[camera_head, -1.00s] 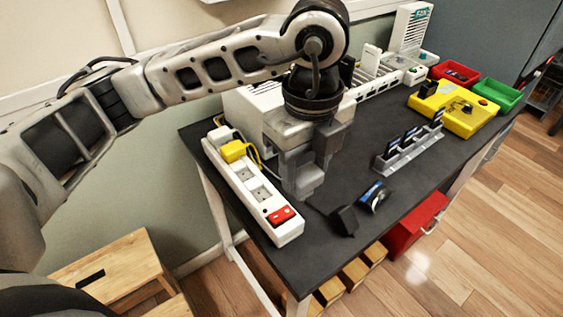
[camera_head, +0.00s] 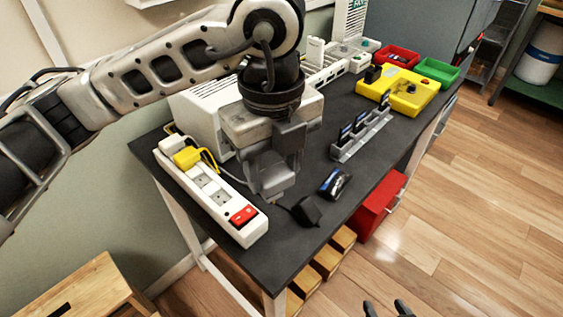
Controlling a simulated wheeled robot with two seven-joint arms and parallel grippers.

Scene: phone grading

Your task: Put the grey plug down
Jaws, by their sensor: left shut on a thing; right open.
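My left gripper (camera_head: 270,196) points down just above or at the dark table (camera_head: 300,247), beside the right edge of the white power strip (camera_head: 225,208). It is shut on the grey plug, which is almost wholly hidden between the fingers. I cannot tell whether the plug touches the table. A grey cable (camera_head: 234,179) shows behind the gripper. My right gripper (camera_head: 385,308) shows only its dark fingertips at the bottom edge; it is open and away from the table.
The strip has a yellow plug (camera_head: 189,157) and a red switch (camera_head: 243,215). A black plug (camera_head: 307,211) and a dark device (camera_head: 335,182) lie right of the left gripper. A grey rack (camera_head: 361,140) and yellow box (camera_head: 398,91) stand farther back. Table between them is clear.

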